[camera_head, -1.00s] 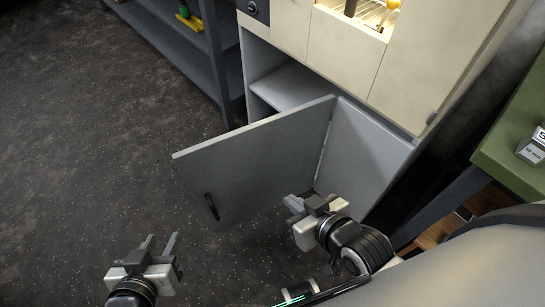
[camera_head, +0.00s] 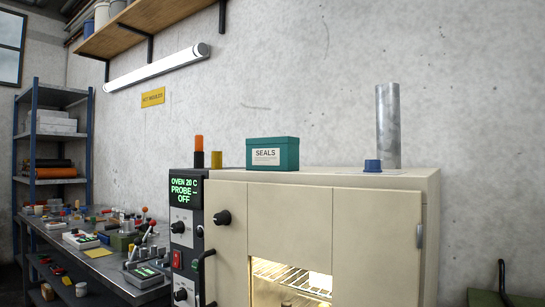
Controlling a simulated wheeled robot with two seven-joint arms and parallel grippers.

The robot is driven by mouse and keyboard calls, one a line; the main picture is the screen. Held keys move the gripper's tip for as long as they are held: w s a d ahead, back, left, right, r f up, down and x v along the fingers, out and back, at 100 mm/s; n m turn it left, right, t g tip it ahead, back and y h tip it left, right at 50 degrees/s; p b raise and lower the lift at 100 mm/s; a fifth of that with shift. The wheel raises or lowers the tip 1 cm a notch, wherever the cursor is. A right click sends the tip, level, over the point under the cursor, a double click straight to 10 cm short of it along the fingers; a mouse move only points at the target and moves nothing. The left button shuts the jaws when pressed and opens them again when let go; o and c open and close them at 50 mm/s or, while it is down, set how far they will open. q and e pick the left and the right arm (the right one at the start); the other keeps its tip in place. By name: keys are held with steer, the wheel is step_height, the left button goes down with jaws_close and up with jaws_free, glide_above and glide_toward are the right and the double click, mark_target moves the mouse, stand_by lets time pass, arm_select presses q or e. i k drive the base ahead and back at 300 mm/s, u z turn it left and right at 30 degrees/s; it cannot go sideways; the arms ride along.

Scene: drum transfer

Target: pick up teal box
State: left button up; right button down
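The teal box (camera_head: 272,154) has a white label reading "SEALS". It sits upright on top of the beige oven (camera_head: 360,230), toward the left of the top surface. Neither of my grippers shows in the current head view, so where they are relative to the box and whether they are open or shut cannot be seen.
On the oven top stand a grey metal cylinder (camera_head: 388,128) and a blue cap (camera_head: 373,166), right of the box. An orange-topped item (camera_head: 199,150) and a yellow cylinder (camera_head: 216,160) stand to its left. A cluttered bench (camera_head: 104,266) and shelf rack (camera_head: 58,148) are at left.

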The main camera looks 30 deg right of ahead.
mark_target(281, 153)
steer(key=u, duration=1.25)
steer(key=k, duration=2.5)
steer(key=z, duration=0.65)
steer(key=i, duration=1.7)
